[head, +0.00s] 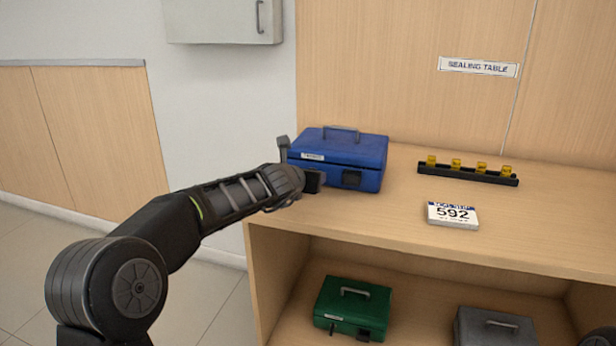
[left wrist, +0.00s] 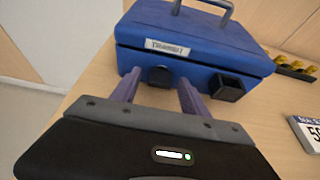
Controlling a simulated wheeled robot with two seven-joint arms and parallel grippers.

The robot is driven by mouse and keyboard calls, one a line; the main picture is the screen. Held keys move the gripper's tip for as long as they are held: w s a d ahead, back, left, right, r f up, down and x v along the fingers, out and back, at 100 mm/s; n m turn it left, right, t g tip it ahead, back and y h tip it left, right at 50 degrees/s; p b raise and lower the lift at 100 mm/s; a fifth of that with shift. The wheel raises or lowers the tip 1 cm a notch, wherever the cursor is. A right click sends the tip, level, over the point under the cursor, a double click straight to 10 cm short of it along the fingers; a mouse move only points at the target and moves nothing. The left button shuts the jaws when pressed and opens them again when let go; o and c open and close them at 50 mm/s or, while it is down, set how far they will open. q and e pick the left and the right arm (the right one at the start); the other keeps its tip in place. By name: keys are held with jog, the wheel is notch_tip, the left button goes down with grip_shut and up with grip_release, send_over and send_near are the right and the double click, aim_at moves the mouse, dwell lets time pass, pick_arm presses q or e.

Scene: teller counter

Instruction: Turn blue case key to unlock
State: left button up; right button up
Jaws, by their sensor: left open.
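A blue case (head: 345,150) with a grey top handle and a white label stands closed on the wooden counter. In the left wrist view the blue case (left wrist: 195,40) shows a dark rounded piece (left wrist: 160,76), which may be the key, low on its front below the label. A black square latch (left wrist: 228,87) sits to its right. My left gripper (head: 308,180) is at the left part of the case front. In the left wrist view its open fingers (left wrist: 158,79) stand on either side of the dark piece; contact cannot be told. My right gripper is not in view.
A black rack with several yellow pieces (head: 468,173) and a white card block reading 592 (head: 452,214) lie right of the case. A green case (head: 352,305) and a grey case (head: 495,328) are on the shelf below. The counter's front right is clear.

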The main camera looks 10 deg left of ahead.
pick_arm(q)
jog(key=v, duration=0.6)
jog(key=shift+s+r, duration=0.2)
jog(key=shift+s, duration=0.1)
jog(key=shift+s+r, duration=0.1)
jog(key=shift+s, duration=0.45)
